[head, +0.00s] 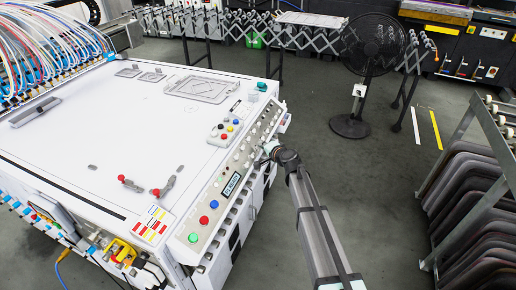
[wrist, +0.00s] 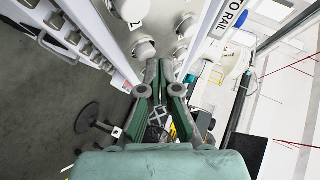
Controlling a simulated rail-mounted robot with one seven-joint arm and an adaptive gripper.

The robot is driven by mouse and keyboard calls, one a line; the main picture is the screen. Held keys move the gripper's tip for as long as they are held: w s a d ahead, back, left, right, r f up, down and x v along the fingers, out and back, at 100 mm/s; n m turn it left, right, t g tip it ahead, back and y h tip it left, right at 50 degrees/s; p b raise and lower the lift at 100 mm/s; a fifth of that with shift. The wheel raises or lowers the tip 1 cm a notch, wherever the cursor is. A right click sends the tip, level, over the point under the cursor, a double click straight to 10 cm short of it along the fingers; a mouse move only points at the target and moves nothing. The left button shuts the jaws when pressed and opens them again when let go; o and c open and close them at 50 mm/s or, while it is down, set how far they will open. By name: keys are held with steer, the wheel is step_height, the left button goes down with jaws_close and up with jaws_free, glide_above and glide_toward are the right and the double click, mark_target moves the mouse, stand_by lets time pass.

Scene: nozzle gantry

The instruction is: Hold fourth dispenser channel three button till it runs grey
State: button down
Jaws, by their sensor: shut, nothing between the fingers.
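The white machine (head: 150,100) carries a sloped control strip (head: 243,160) along its right side, with rows of small round knobs or buttons. My gripper (head: 268,148) is at this strip, above the dark display (head: 231,184) in the picture. In the wrist view my gripper (wrist: 160,72) is shut and empty, its fingertips close to several pale round buttons (wrist: 143,47), with another one (wrist: 187,25) to the right. A "2" is printed near the top left button. I cannot tell whether the fingertips touch a button, or which is channel three of the fourth dispenser. No grey flow shows.
Green (head: 193,237), red (head: 204,219) and blue (head: 214,204) buttons sit at the strip's near end. A black fan (head: 372,50) stands on open floor behind. A rack of dark panels (head: 470,190) stands at right; the floor between is clear.

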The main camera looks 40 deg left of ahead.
steer(key=shift+s+a+f+b, duration=0.1)
steer(key=shift+a+f+b, duration=0.15)
steer(key=shift+f+b, duration=0.15)
stand_by(1.6)
steer(key=shift+r, duration=0.15)
stand_by(3.8)
steer(key=shift+w+d+r, duration=0.2)
steer(key=shift+d+r, duration=0.3)
steer(key=shift+r, duration=0.15)
steer(key=shift+w+d+r+p, duration=0.25)
steer(key=shift+d+r, duration=0.45)
steer(key=shift+r, duration=0.35)
steer(key=shift+w+d+r+p, duration=0.2)
steer(key=shift+d+r, duration=0.45)
steer(key=shift+r, duration=0.35)
